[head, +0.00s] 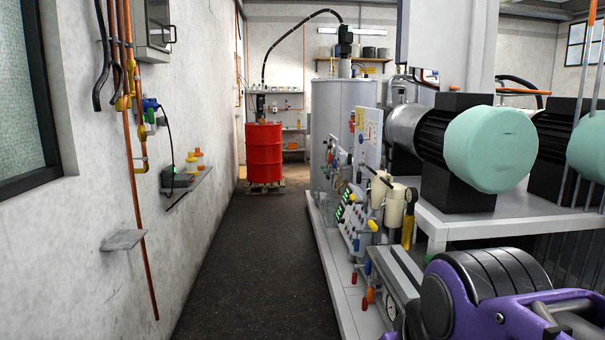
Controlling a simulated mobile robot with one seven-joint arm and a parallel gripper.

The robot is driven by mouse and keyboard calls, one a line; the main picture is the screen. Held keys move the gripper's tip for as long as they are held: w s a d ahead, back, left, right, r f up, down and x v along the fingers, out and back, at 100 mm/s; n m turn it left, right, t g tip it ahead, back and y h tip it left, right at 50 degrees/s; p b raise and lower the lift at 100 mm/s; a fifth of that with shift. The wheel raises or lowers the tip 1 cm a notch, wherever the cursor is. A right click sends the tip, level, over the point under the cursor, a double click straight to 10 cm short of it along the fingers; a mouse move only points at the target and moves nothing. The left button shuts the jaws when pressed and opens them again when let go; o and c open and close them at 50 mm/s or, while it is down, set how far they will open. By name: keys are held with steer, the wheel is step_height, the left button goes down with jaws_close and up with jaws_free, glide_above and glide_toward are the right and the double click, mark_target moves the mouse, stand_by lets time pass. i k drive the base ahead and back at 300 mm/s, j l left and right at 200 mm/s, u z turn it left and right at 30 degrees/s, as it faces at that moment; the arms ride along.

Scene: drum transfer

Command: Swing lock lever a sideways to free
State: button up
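I cannot make out which part is lock lever a. Small coloured handles and knobs line the panel front (347,215) on the right side of the aisle. Among them are a yellow knob (373,225) and a red handle (370,295) low down near the plinth edge. They are too small to tell whether any is locked. A purple and black arm part (500,300), which looks like mine, fills the lower right corner. I see no gripper fingers in this view.
A dark floor aisle (255,270) runs clear toward a red drum (264,155) on a pallet. A wall shelf (187,182) and a small ledge (123,240) stick out on the left. A teal-ended motor (490,150) sits on a grey bench at right.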

mark_target(358, 175)
steer(key=i+l, duration=0.35)
steer(key=l, duration=0.15)
steer(key=i+l, duration=0.35)
steer(key=l, duration=0.15)
steer(key=i+l, duration=0.35)
steer(key=l, duration=0.15)
steer(key=k+j, duration=0.15)
steer(key=j, duration=0.2)
steer(key=k+j, duration=0.15)
steer(key=j, duration=0.15)
steer(key=k+j+z, duration=0.1)
steer(key=j, duration=0.25)
steer(key=j+z, duration=0.1)
steer(key=j, duration=0.7)
steer(key=i+j, duration=0.15)
steer(key=i+j+z, duration=0.1)
steer(key=j, duration=0.3)
steer(key=i+j, duration=0.15)
steer(key=i+j+z, duration=0.2)
steer(key=i+j, duration=0.5)
steer(key=j, duration=0.1)
